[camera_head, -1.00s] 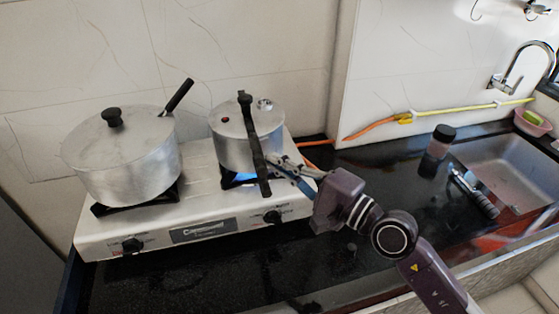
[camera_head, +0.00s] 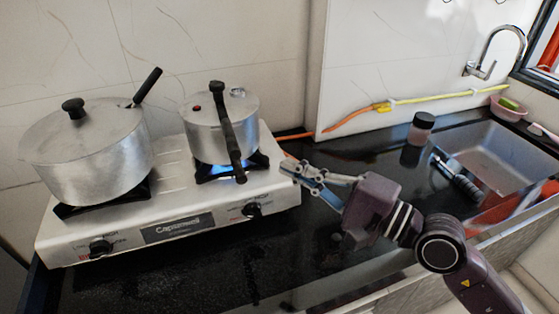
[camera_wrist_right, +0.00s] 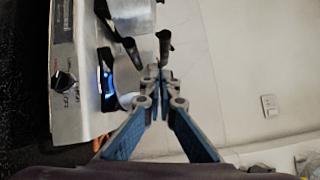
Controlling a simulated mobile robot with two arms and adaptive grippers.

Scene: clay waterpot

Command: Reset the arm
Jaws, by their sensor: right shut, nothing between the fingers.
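My right arm comes in from the lower right in the head view. Its gripper (camera_head: 292,168) is shut and empty, just right of the stove's right end and a little apart from the small pot's black handle. In the right wrist view the fingertips (camera_wrist_right: 157,80) meet, with nothing between them. My left gripper is not in view.
A white gas stove (camera_head: 180,225) bears a large lidded pot (camera_head: 95,155) and a smaller pot (camera_head: 207,140) over a lit blue flame. Black counter (camera_head: 200,275) is clear in front.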

